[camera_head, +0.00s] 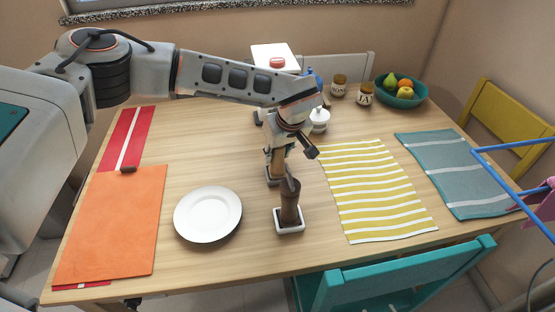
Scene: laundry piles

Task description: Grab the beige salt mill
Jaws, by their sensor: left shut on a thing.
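The beige salt mill (277,162) stands upright in a small dish (270,181) near the middle of the table, partly covered by my gripper. My left gripper (284,151) reaches down over it from above and is shut on its upper part. A dark brown mill (289,206) stands just in front, in a white square dish (290,228). Its top is close to the gripper's black finger, and I cannot tell whether they touch. My right gripper is not in view.
A white plate (208,214) lies left of the dark mill, beside an orange mat (112,225). A yellow striped cloth (372,190) and a teal cloth (455,174) lie right. Jars (364,95), a white pot (319,120) and a fruit bowl (402,98) stand behind.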

